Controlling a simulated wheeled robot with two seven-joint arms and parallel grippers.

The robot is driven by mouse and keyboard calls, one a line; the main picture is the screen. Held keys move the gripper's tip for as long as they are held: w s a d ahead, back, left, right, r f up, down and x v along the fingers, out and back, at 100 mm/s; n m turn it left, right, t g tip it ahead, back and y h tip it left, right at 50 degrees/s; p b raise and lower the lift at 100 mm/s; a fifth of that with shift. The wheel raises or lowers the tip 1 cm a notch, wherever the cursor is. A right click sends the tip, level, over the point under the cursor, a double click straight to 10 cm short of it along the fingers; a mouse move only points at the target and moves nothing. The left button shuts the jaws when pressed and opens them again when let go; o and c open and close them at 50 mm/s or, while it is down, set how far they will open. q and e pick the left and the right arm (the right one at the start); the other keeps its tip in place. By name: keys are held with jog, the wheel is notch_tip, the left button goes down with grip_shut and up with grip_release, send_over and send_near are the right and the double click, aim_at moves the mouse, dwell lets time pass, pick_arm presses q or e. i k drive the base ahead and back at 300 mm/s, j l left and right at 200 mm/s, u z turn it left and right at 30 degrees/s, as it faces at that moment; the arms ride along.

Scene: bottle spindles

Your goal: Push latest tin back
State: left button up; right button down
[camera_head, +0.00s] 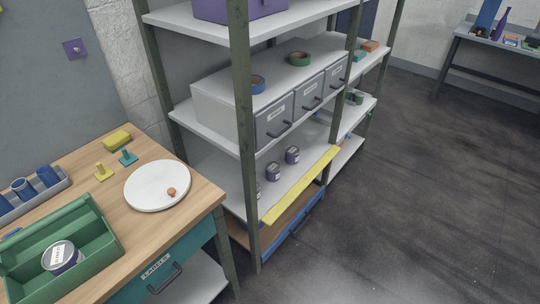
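Small dark purple tins with pale labels stand on the lower shelf (290,181) of the rack. One tin (292,155) is farthest right, and another tin (273,172) stands to its left. A larger-looking tin (62,257) with a labelled lid sits in the green tray (103,225) on the wooden table. I cannot read the labels, so I cannot tell which tin is the latest. Neither of my grippers is in view.
A yellow strip (302,186) runs along the lower shelf's front edge. A green post (244,130) stands before the shelf. Grey drawers (309,95) sit above the tins. A white round plate (152,190) lies on the table (207,195). The floor at right is clear.

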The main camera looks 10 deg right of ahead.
aim_at(292, 152)
jog(key=i+l+u, duration=0.2)
jog(key=u, duration=0.15)
jog(key=i+l+u, duration=0.15)
jog(key=l+u, duration=0.2)
jog(key=i+l+u, duration=0.1)
jog(key=l+u, duration=0.25)
jog(key=l, duration=0.1)
